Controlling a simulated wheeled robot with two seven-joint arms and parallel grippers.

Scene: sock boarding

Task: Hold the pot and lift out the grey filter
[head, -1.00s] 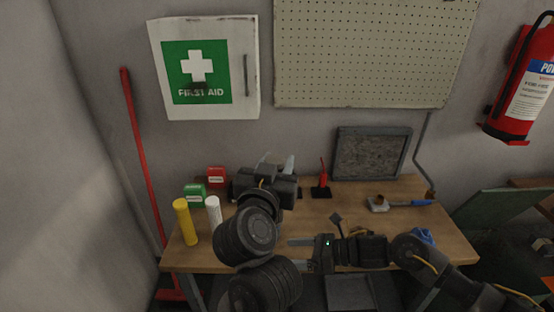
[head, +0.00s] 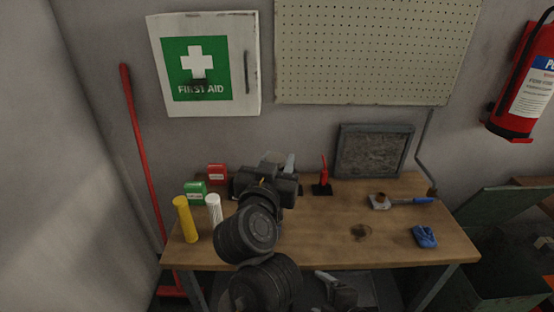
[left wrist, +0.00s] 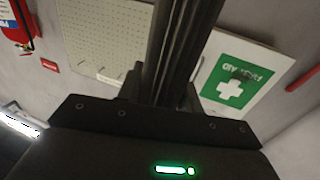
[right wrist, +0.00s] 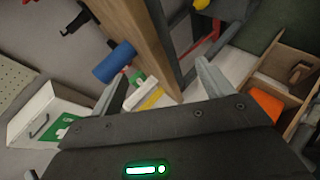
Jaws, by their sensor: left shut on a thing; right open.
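I cannot make out a clear pot. A square grey framed panel with a mottled face (head: 373,151) leans at the back of the table; I cannot tell whether it is the filter. My left gripper (head: 288,165) is over the table's back left of centre, to the left of the panel. It is shut on a dark ridged thing (left wrist: 170,50) in the left wrist view, which I cannot identify. My right gripper (head: 325,280) is low, beyond the table's front edge. In the right wrist view its two grey fingers (right wrist: 160,85) stand apart, empty.
The wooden table (head: 310,235) also carries a yellow tube (head: 185,220), a white tube (head: 214,211), a green box (head: 194,194), a red box (head: 217,173), a red tool (head: 323,178), a blue-handled tool (head: 410,201) and a blue lump (head: 424,237).

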